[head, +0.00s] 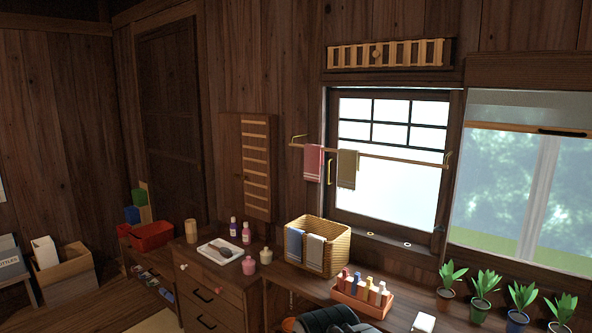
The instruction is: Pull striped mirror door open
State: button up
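The striped mirror door (256,165) is on a dark wooden cabinet on the back wall, left of the window. It carries a column of pale horizontal slats. I cannot tell whether the door is fully shut or slightly ajar. No mirror surface is visible. My gripper is not in view; a dark rounded shape at the bottom edge may be part of my arm.
Below the cabinet stands a drawer chest (212,290) with a white tray (220,248) and several bottles. A wicker basket (318,247) and a bottle caddy (361,295) sit to the right. A towel bar (390,160) crosses the window. Potted plants (480,290) stand at right.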

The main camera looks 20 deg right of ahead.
aim_at(254, 128)
jog(key=u, duration=0.15)
jog(key=i, duration=0.6)
jog(key=u, duration=0.7)
jog(key=i, duration=1.3)
jog(key=z, duration=0.65)
jog(key=i, duration=0.55)
jog(key=z, duration=0.35)
